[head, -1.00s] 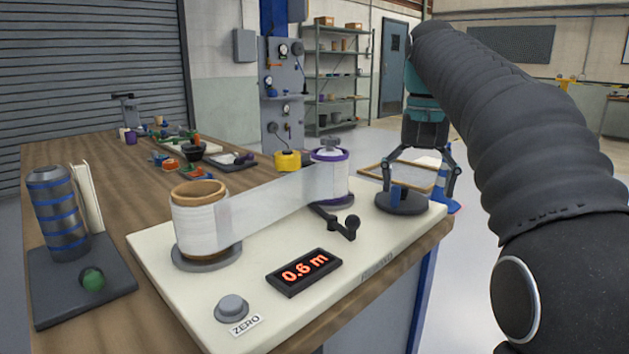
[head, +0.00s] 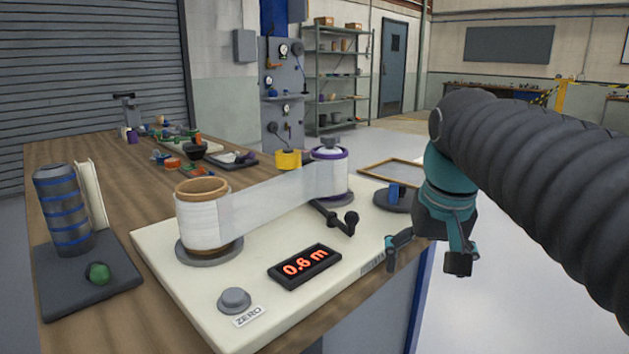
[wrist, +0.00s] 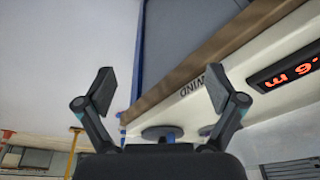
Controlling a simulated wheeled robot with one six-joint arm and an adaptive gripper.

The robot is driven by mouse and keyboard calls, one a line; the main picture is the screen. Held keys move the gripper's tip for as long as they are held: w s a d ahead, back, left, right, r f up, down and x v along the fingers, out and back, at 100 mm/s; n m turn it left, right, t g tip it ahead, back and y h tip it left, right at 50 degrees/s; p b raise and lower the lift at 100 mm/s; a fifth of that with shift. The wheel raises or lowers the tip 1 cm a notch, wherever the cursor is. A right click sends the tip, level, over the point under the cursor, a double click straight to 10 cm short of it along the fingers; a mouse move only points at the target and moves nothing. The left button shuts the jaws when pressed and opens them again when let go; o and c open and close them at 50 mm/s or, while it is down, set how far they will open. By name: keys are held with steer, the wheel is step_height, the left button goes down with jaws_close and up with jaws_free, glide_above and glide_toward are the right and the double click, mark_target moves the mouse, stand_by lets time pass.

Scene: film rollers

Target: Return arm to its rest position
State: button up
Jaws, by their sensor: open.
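My gripper (head: 428,256) is open and empty at the right end of the bench, beside the front right edge of the white winder board (head: 205,313). In the wrist view my gripper (wrist: 160,95) has its two fingers spread wide with nothing between them. My arm, in a black ribbed sleeve, reaches in from the right. Film runs between a left roller (head: 203,222) with a brown core and a right roller (head: 328,174) with a purple rim. A dark round base with a blue post (head: 394,195) stands behind my gripper, partly hidden by it.
The display (head: 304,267) reads 0.6 m, and it also shows in the wrist view (wrist: 288,72). A crank (head: 338,220) and a ZERO button (head: 234,299) are on the board. A blue-ringed cylinder (head: 62,210) stands at left. Open floor lies right of the bench.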

steer(key=s+f+n+t, duration=0.1)
steer(key=s+f+t, duration=0.1)
steer(key=s+f, duration=0.9)
step_height(320, 180, down, 4)
steer(key=shift+a+r+t, duration=0.1)
steer(key=shift+a+t, duration=0.2)
steer(key=shift+s, duration=0.1)
